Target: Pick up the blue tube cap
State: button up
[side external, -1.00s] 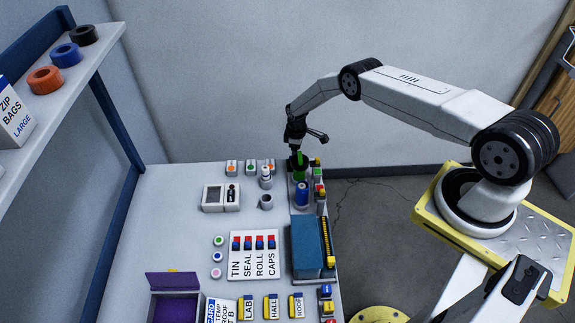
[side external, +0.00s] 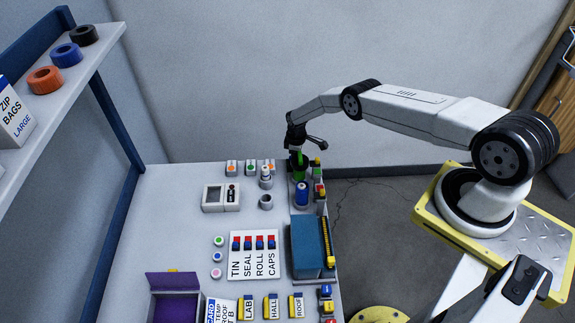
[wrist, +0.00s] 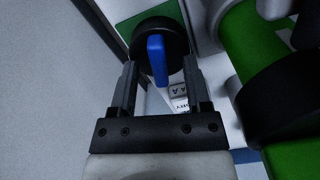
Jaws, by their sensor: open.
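In the wrist view, a narrow upright blue piece (wrist: 156,58) stands out in front of a black round part (wrist: 172,32). My gripper (wrist: 159,72) is open, with one finger on each side of the blue piece and visible gaps. I cannot tell whether the fingers are level with it. In the side view my gripper (side external: 298,158) points down at the far right corner of the table, by a green item. The blue piece cannot be made out there.
A small white bottle (side external: 265,178) and grey cup (side external: 266,202) stand to the left. A teal box (side external: 306,248) lies nearer.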

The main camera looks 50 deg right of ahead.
grip_shut()
jog(key=shift+r, duration=0.2)
dwell(0.3)
notch_tip(320, 180, up, 18)
jog(key=shift+f, duration=0.2)
dwell(0.8)
dwell(0.3)
jog(key=shift+a, duration=0.1)
jog(key=s+a+f+m, duration=0.2)
jog(key=s+a, duration=1)
jog(key=shift+s+m, duration=0.3)
jog(key=shift+s, duration=0.1)
